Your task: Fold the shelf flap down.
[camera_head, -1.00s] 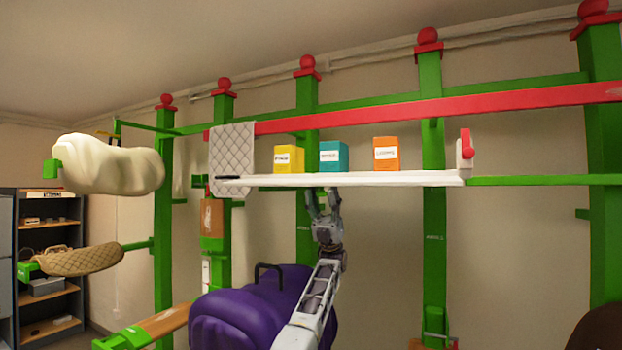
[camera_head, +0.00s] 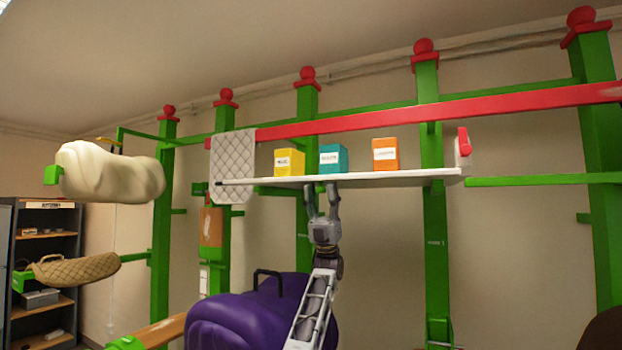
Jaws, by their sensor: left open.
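The white shelf flap (camera_head: 400,179) juts out level, or nearly so, high on the green frame. A yellow box (camera_head: 289,162), a teal box (camera_head: 333,159) and an orange box (camera_head: 386,154) stand upright on it. My left gripper (camera_head: 322,191) is open and empty, fingers pointing up just below the shelf's underside. I cannot tell whether the fingertips touch it. A red lever (camera_head: 463,141) stands at the shelf's right end. My right gripper is not in view.
A quilted grey pad (camera_head: 232,160) hangs at the shelf's left end. A purple saddle-like form (camera_head: 245,320) with a black handle lies below, close to my left arm. A cream form (camera_head: 110,172) and a tan quilted pad (camera_head: 78,268) sit at left. Space under the shelf's right half looks clear.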

